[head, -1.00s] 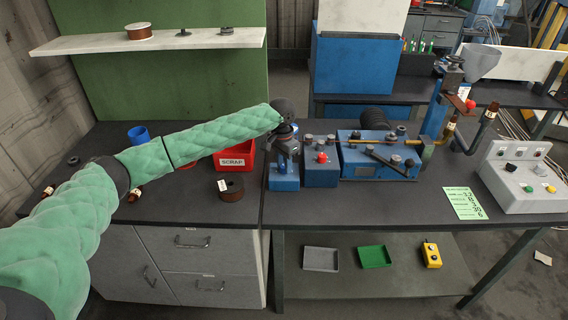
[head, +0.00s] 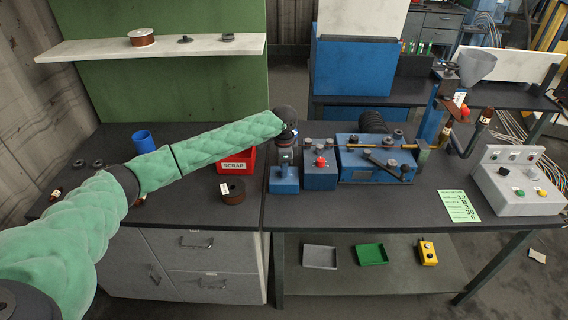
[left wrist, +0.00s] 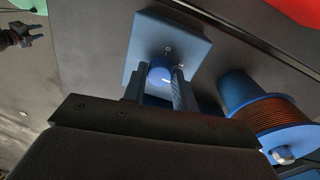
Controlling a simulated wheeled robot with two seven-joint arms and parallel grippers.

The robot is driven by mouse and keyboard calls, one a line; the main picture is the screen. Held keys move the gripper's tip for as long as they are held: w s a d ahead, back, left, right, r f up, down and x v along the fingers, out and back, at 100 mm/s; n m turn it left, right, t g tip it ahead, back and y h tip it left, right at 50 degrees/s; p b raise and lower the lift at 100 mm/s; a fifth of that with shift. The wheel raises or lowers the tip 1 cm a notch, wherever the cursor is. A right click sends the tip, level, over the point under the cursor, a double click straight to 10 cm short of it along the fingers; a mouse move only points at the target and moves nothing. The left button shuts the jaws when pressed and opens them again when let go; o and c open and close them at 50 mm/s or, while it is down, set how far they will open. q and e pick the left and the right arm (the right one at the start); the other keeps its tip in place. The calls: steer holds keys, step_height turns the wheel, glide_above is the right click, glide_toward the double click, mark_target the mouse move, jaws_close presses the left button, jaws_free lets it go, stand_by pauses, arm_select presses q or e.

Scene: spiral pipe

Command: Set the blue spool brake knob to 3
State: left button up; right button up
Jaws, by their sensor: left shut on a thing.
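The blue spool brake block (head: 284,184) stands on the bench at the middle of the head view, under my left wrist. In the left wrist view its blue top plate (left wrist: 191,40) carries the round blue knob (left wrist: 160,73), with a pale line on it. Small light marks sit on the plate by the knob, too small to read. My left gripper (left wrist: 157,84) is shut on the knob, one finger on each side. It also shows in the head view (head: 285,153). A dark gripper on a green sleeve, apparently my right one (left wrist: 22,37), shows at the upper left of the wrist view.
A copper wire spool (left wrist: 267,113) with blue flanges is close to the right of my left gripper. A red scrap bin (head: 237,160), a dark coil (head: 232,191) and the blue winding machine (head: 376,160) stand nearby. The bench front is clear around the green card (head: 459,206).

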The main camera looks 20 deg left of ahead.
arm_select(q)
steer(key=m+p, duration=0.1)
steer(key=m, duration=0.2)
steer(key=shift+r+m, duration=0.1)
steer(key=shift+m, duration=0.3)
steer(key=m+p, duration=0.1)
steer(key=m, duration=0.3)
steer(key=shift+d+m, duration=0.1)
steer(key=shift+m, duration=0.2)
steer(key=shift+m+p, duration=0.3)
steer(key=shift+m, duration=0.6)
steer(key=m, duration=0.2)
steer(key=shift+m+y, duration=0.3)
steer(key=shift+m, duration=1.7)
steer(key=shift+s+m, duration=0.1)
steer(key=shift+m, duration=0.4)
arm_select(e)
step_height(320, 180, down, 7)
steer(key=s+d, duration=0.1)
steer(key=d, duration=0.1)
steer(key=shift+f+t, duration=0.2)
steer(key=shift+t, duration=0.1)
steer(key=shift+s, duration=0.2)
